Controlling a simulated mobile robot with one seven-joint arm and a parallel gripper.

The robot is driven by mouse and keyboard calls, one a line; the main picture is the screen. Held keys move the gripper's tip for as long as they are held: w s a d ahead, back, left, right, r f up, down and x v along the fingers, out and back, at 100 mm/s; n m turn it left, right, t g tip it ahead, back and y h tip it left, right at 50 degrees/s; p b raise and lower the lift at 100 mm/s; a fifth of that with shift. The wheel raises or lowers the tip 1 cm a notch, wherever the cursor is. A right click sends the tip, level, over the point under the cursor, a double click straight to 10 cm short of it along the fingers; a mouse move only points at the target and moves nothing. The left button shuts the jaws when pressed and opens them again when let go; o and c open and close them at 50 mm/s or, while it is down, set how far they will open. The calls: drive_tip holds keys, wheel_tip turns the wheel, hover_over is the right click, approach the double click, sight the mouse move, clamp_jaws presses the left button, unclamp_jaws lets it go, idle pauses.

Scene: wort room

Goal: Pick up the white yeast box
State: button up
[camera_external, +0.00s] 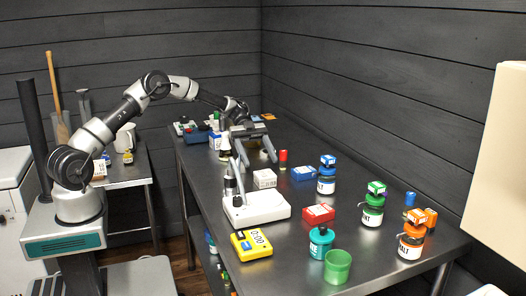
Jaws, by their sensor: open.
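A small white box (265,179) sits on the steel table, just behind the white instrument with a raised arm. It looks like the yeast box, though its label is too small to read. My gripper (259,162) hangs above and slightly behind this box. Its two fingers are apart and point downward, with no box held between them. The fingers and palm partly hide the table behind.
The white instrument (256,208) stands right in front of the box. A blue box (304,174), a red box (319,213) and a blue-lidded jar (326,178) are to the right. A yellow timer (251,243) is in front. Several bottles stand behind left.

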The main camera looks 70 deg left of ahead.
sight(264, 172)
drive_tip(key=x, duration=0.4)
drive_tip(key=b+x, duration=0.1)
drive_tip(key=x, duration=0.2)
drive_tip(key=shift+s+f, duration=0.25)
drive_tip(key=shift+f, duration=0.05)
drive_tip(key=shift+c, duration=0.4)
drive_tip(key=c, duration=1.1)
